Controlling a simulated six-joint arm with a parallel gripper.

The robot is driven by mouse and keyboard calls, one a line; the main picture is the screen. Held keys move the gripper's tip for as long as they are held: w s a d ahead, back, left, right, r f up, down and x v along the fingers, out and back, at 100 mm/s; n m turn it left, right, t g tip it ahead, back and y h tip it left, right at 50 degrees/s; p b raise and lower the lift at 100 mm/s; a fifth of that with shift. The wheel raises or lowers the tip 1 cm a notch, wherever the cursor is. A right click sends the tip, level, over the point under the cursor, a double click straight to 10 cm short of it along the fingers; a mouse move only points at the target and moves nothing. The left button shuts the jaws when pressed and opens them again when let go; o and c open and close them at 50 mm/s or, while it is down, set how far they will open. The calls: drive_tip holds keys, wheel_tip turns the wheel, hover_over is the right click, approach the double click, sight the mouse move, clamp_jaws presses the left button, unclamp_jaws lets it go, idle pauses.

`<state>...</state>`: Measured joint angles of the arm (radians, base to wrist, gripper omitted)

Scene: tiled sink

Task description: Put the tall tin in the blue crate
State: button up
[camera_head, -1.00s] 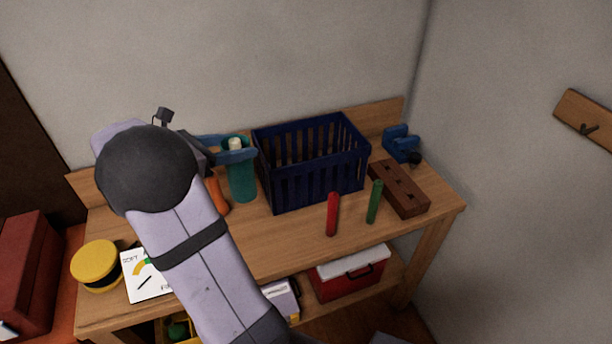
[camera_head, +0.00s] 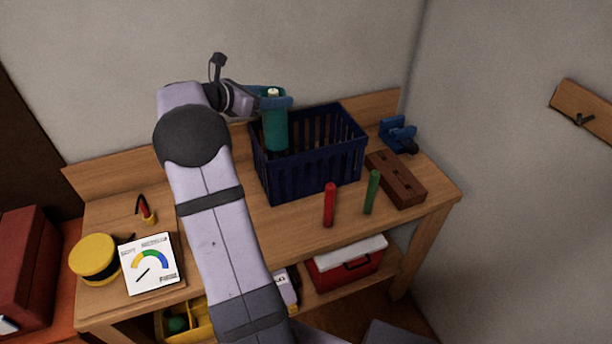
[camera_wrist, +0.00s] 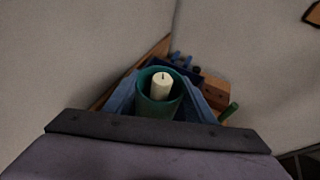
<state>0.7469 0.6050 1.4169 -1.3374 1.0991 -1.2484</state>
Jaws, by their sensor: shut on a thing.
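The tall tin (camera_head: 276,133) is a teal cylinder with a white candle-like piece inside its top. My gripper (camera_head: 274,101) is shut on it near the upper rim and holds it upright. The blue crate (camera_head: 318,178) is dark blue with slatted sides and stands on the wooden bench. The tin's lower end overlaps the left part of the crate's opening; I cannot tell how far it is below the rim. In the wrist view the tin (camera_wrist: 158,107) sits between both blue fingers, with part of the crate (camera_wrist: 185,73) behind it.
A red stick (camera_head: 329,205) and a green stick (camera_head: 371,192) stand upright in front of the crate. A brown block with holes (camera_head: 397,180) and a blue tool (camera_head: 397,135) are at its right. A yellow round item (camera_head: 95,258) and a dial card (camera_head: 151,264) lie at left.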

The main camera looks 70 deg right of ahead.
sight(284, 132)
drive_tip(key=d+f, duration=0.1)
drive_tip(key=f, duration=0.3)
drive_tip(key=d+f, duration=0.1)
drive_tip(key=f, duration=0.4)
drive_tip(key=d+f+p, duration=0.1)
drive_tip(key=d+f, duration=0.1)
drive_tip(key=f, duration=0.3)
drive_tip(key=shift+s+f, duration=0.1)
drive_tip(key=shift+s, duration=0.15)
drive_tip(key=shift+f, duration=0.1)
